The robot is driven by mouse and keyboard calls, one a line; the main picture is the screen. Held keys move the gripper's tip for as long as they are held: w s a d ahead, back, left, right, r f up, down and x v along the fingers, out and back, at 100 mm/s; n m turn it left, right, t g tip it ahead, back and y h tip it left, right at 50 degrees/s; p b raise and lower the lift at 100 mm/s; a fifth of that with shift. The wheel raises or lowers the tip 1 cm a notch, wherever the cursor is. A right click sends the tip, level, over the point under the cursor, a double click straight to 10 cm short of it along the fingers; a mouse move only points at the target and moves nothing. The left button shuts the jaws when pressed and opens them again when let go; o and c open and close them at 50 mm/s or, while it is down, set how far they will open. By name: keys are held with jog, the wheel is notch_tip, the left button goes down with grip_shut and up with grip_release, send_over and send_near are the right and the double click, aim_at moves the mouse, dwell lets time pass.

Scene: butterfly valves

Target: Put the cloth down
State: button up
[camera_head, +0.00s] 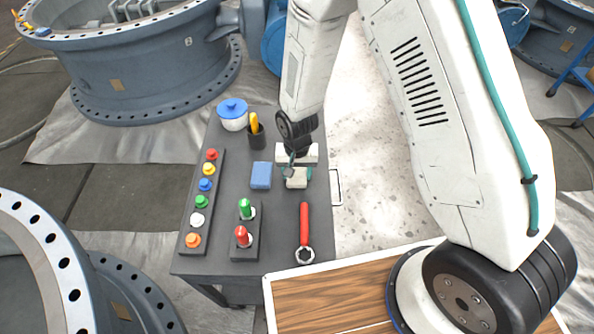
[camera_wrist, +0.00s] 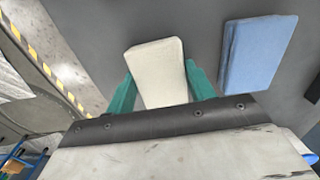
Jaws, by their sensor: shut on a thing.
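A folded cream cloth (camera_wrist: 158,72) sits between the two teal fingers of my gripper (camera_wrist: 160,88) in the wrist view. In the head view the cloth (camera_head: 297,181) is at or just above the dark table (camera_head: 225,190), and my gripper (camera_head: 296,170) is shut on it. I cannot tell whether the cloth touches the table top. A folded blue cloth (camera_head: 261,175) lies flat on the table just left of it, with a gap between them; it also shows in the wrist view (camera_wrist: 257,52).
A red wrench (camera_head: 304,229) lies in front. A holder with green and red markers (camera_head: 244,238) and a strip of coloured knobs (camera_head: 202,200) are to the left. A blue-lidded pot (camera_head: 233,115) and a black cup (camera_head: 255,139) stand behind. Large valves (camera_head: 130,60) surround the table.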

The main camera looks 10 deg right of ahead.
jog(key=o, duration=0.9)
jog(key=shift+o, duration=0.2)
notch_tip(320, 180, up, 13)
notch_tip(320, 180, up, 9)
send_over(297, 173)
jog(key=s+d, duration=0.2)
jog(key=d, duration=0.2)
jog(key=s+d+r, duration=0.4)
jog(key=s+r, duration=0.2)
jog(key=s, duration=0.1)
jog(key=s+d+r+n, duration=0.1)
jog(key=s+d+r, duration=0.3)
jog(key=s+r, duration=0.2)
jog(key=s+d+r+n+t, duration=0.1)
jog(key=s+d+r, duration=0.3)
jog(key=s+r, duration=0.2)
jog(key=shift+s+d+r, duration=0.2)
jog(key=shift+s+r, duration=0.05)
jog(key=shift+s, duration=1)
